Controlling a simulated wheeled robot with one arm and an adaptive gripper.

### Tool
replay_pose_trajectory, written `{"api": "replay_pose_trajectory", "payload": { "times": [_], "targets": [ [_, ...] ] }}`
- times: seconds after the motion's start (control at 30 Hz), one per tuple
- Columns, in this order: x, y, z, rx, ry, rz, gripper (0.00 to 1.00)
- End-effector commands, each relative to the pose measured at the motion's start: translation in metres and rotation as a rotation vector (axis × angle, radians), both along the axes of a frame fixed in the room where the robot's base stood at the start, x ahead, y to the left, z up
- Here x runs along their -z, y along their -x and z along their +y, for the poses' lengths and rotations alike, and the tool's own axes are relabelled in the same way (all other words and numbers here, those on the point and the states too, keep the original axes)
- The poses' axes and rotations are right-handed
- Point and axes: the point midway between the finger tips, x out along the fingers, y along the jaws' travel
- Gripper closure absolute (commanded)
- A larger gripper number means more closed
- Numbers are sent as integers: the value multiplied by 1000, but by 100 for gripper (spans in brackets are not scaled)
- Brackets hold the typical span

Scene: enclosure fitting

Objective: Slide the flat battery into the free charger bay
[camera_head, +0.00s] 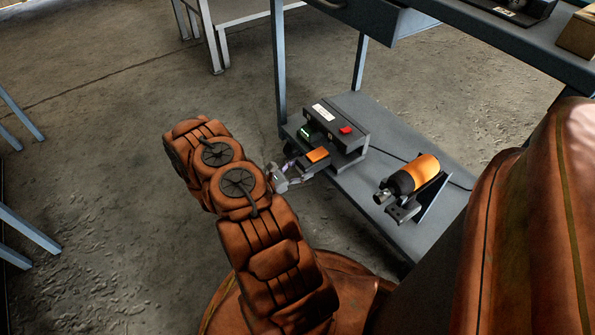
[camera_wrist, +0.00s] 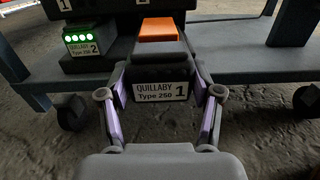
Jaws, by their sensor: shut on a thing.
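My gripper (camera_wrist: 160,80) is shut on the flat battery (camera_wrist: 160,90), a dark block with an orange top and the label "QUILLABY Type 250 1". In the head view the battery (camera_head: 317,155) lies level at the front of the charger (camera_head: 350,118), and my gripper (camera_head: 291,173) holds its near end. The battery is in line with the right-hand bay, marked 2. I cannot tell whether its far end is inside the bay. The left-hand bay, marked 1, holds another battery (camera_wrist: 82,42) with several green lights and the number 2.
The charger, with a red button (camera_head: 346,130), stands on the low shelf (camera_head: 385,125) of a wheeled cart. An orange and black cylindrical tool (camera_head: 413,174) rests on a stand to the right.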

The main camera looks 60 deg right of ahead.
Motion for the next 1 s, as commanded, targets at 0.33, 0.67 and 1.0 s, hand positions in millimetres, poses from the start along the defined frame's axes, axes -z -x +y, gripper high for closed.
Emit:
{"api": "replay_pose_trajectory", "payload": {
  "times": [0.33,0.67,1.0],
  "targets": [
    [1,9,-16,0,2,0,100],
    [1,18,-31,2,2,0,100],
    [1,27,-47,1,4,0,100]
  ]
}}
